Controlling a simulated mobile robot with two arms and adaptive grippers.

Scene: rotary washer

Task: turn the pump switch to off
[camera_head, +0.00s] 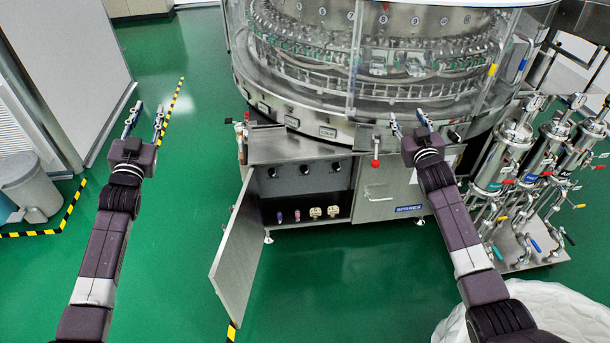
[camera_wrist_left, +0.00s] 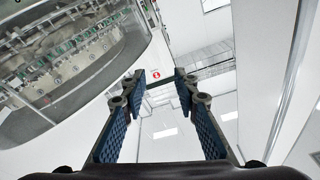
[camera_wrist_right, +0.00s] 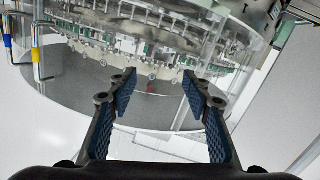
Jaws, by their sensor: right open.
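Several dark knobs (camera_head: 304,170) sit in a row on the back panel inside the open cabinet of the washer. I cannot read their labels, so I cannot tell which is the pump switch. My left gripper (camera_head: 148,110) is open and empty over the green floor, well left of the cabinet; its parted fingers show in the left wrist view (camera_wrist_left: 158,82). My right gripper (camera_head: 408,118) is open and empty, in front of the washer and to the right of the knobs. Its parted fingers also show in the right wrist view (camera_wrist_right: 159,78).
The cabinet door (camera_head: 238,252) stands open toward me. Coloured plugs and sockets (camera_head: 315,212) line the cabinet's lower edge. A red-knobbed lever (camera_head: 375,163) stands right of the opening. Steel filter cylinders (camera_head: 510,145) stand at right.

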